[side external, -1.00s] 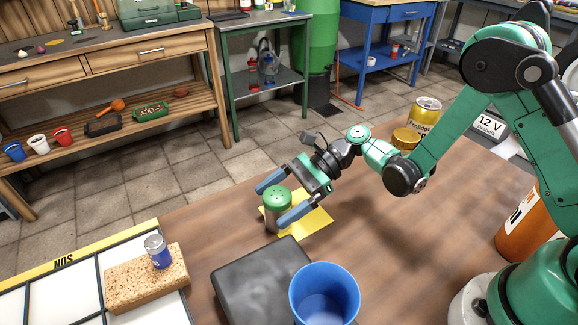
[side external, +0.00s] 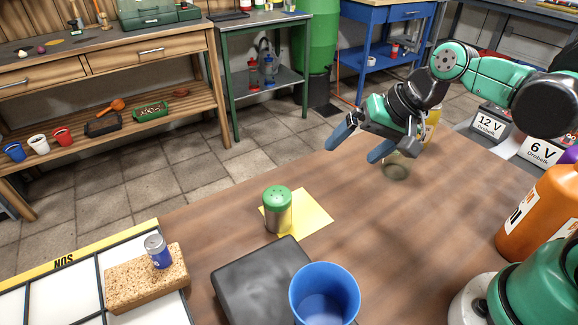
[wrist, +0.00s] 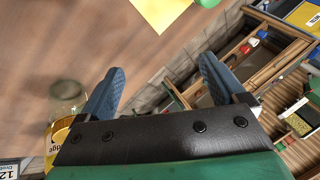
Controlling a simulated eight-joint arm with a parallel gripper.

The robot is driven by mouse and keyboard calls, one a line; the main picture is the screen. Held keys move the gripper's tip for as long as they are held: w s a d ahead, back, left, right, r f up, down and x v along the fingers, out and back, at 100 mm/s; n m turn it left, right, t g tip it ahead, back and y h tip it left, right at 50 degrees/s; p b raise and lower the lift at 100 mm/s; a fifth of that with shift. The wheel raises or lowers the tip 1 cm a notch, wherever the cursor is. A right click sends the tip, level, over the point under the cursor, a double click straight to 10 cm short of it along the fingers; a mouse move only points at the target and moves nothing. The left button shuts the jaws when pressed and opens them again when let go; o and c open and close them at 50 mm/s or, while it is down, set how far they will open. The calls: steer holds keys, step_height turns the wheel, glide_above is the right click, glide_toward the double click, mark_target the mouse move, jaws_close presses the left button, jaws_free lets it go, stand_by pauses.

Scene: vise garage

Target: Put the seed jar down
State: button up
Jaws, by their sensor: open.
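The jar with a green dotted lid (side external: 278,208), which I take as the seed jar, stands upright on the table at the left edge of a yellow sheet (side external: 312,212). A green bit of its lid (wrist: 207,3) shows at the top edge of the wrist view, near the yellow sheet (wrist: 160,10). My gripper (side external: 360,150) is open and empty, above the table, up and to the right of the jar and clear of it. Both blue fingers also show spread apart in the wrist view (wrist: 160,82).
A clear glass container (side external: 396,170) and a yellow can (side external: 432,122) are close to my gripper, partly hidden. A dark block (side external: 255,278), a blue cup (side external: 325,295) and a sponge-like block with a small can (side external: 158,252) are nearer. The table's middle is clear.

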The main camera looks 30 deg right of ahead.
steer(key=s+d+n+h, duration=0.1)
steer(key=n, duration=0.1)
steer(key=s+d+r+n+t+h, duration=0.1)
steer(key=d+n, duration=0.1)
steer(key=shift+s+n+h, duration=0.3)
steer(key=shift+n, duration=0.1)
steer(key=shift+o, duration=0.6)
steer(key=shift+s+d+r+n+t, duration=0.15)
steer(key=shift+d+n+t, duration=0.05)
steer(key=shift+n+t, duration=0.2)
